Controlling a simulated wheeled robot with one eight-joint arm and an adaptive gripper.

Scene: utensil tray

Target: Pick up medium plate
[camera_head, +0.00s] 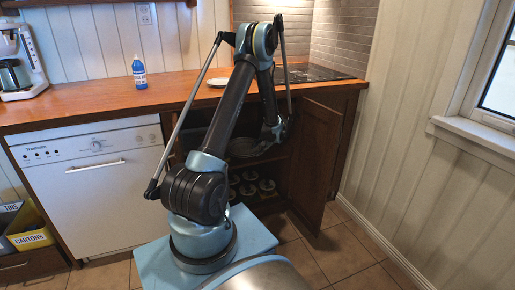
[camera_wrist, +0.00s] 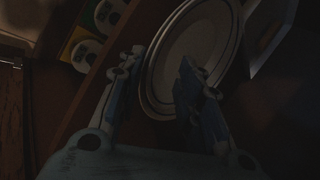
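A round, pale plate with a ringed rim (camera_wrist: 205,38) lies in the dark cabinet in the wrist view, and I take it for the medium plate. My gripper (camera_wrist: 161,57) is open, its two fingers apart. The left finger is just outside the plate's left rim and the right finger overlaps the plate's face. Whether either finger touches it is too dark to tell. In the head view, dishware (camera_head: 243,147) shows on the cabinet shelf beside my arm. My gripper is mostly hidden there behind my arm.
The cabinet door (camera_head: 318,150) stands open to the right of my arm. Several cans (camera_head: 248,189) stand below the shelf. A white dishwasher (camera_head: 98,190) is on the left.

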